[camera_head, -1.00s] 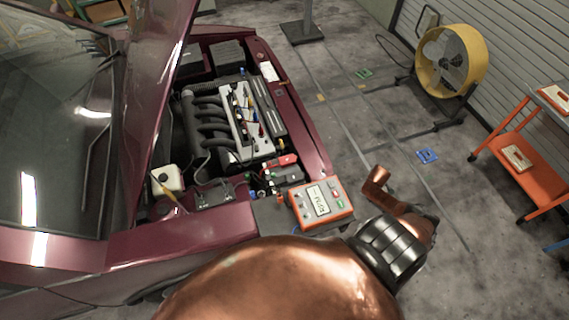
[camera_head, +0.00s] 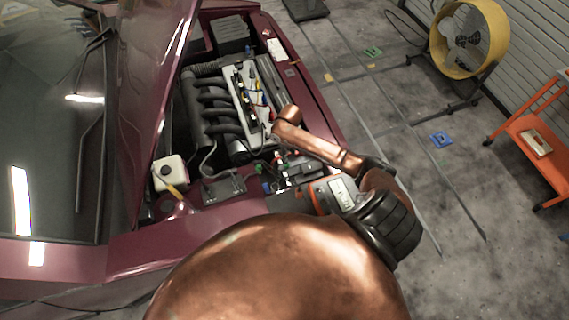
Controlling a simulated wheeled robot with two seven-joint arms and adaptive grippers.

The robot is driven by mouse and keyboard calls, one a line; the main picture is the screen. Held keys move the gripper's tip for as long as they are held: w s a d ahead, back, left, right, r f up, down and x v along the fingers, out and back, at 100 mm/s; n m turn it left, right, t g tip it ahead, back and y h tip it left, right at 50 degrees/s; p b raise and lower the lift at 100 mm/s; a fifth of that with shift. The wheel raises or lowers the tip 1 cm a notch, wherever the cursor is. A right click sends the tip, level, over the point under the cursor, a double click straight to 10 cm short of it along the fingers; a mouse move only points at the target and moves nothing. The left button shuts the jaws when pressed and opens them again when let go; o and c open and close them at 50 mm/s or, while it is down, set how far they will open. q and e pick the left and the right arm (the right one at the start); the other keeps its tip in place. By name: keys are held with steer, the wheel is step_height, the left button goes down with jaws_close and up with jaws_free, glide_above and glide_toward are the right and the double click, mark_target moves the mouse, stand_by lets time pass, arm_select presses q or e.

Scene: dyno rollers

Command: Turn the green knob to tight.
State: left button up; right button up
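The car's open engine bay (camera_head: 212,110) fills the middle left of the head view. Tiny green and blue spots show among the small parts at its front edge. They are too small to tell which is the green knob or how it is turned. My copper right arm rises from the bottom and bends back over the car's front. My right gripper (camera_head: 284,152) is small and dark at the end of that arm, over the front of the engine. I cannot make out its fingers. My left gripper is not in view.
An orange tester box (camera_head: 322,194) sits on the car's front edge, partly behind my arm. The raised hood (camera_head: 160,75) stands left of the engine. A yellow fan (camera_head: 465,40) and an orange cart (camera_head: 530,145) stand at the right. The floor between is mostly clear.

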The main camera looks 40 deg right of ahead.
mark_target(287, 165)
steer(key=shift+w+a+f, duration=0.25)
steer(key=shift+w+f, duration=0.2)
steer(key=shift+f, duration=0.3)
steer(key=shift+s+f, duration=0.15)
steer(key=shift+f, duration=3.25)
jaws_close()
